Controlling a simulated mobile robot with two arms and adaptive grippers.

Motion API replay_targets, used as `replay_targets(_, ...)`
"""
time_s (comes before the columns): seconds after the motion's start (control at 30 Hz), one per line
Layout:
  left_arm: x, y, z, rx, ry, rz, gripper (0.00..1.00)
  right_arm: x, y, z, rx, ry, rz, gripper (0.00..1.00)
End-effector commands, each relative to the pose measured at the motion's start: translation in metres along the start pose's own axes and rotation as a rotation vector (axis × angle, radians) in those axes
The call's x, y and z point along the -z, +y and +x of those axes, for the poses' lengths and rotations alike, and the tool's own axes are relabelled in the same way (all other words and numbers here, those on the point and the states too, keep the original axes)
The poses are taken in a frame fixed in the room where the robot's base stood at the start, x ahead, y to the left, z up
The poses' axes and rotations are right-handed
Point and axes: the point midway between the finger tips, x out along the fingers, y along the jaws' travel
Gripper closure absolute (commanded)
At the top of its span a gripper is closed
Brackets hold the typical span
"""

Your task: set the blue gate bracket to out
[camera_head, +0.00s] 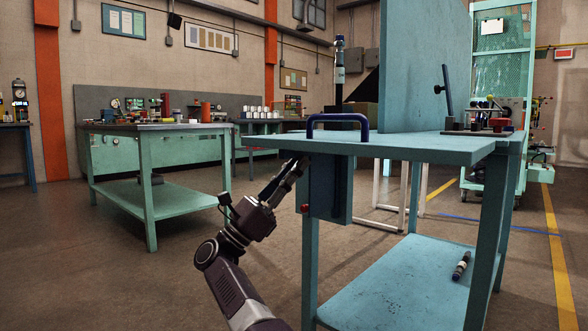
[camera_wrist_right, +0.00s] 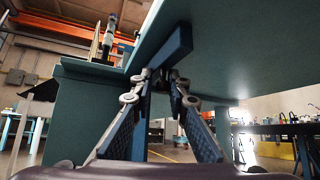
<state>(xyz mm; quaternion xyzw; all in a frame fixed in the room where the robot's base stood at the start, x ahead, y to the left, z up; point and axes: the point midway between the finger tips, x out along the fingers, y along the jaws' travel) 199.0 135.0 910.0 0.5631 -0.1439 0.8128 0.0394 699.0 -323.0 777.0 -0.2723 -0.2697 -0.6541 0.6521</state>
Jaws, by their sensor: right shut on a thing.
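The blue gate bracket (camera_head: 338,117) shows as a dark blue arch at the front edge of the teal bench top (camera_head: 420,148). My right gripper (camera_head: 298,163) reaches up from below at the left front of that bench, its tips close under the bench top. In the right wrist view, my right gripper (camera_wrist_right: 160,77) has its fingertips together at a dark blue bar (camera_wrist_right: 165,50), which looks like part of the bracket. The exact contact is partly hidden by the fingers. My left gripper is not in view.
A teal panel (camera_head: 328,188) with a red knob (camera_head: 305,208) hangs under the bench top. An upright board (camera_head: 425,65) stands on the bench. A hose end (camera_head: 340,62) stands upright behind the arch; another (camera_head: 461,266) lies on the lower shelf. Floor left is clear.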

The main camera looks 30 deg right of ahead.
Motion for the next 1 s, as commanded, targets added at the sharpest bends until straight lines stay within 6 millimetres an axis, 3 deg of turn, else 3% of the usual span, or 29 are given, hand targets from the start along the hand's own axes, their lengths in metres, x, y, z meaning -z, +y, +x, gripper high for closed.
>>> replay_targets(0.5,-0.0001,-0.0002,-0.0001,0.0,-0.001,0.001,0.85,0.0025,-0.0029,0.0042,0.017,0.006,-0.009,1.0)
replay_targets(0.53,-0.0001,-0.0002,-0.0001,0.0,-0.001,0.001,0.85,0.0025,-0.0029,0.0042,0.017,0.006,-0.009,0.82)
replay_targets(0.63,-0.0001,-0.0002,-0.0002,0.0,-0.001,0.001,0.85,0.002,-0.0026,0.0036,0.015,0.005,-0.008,0.72)
replay_targets(1.0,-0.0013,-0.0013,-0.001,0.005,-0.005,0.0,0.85,0.0004,-0.0015,0.0011,0.01,0.0,-0.007,0.72)
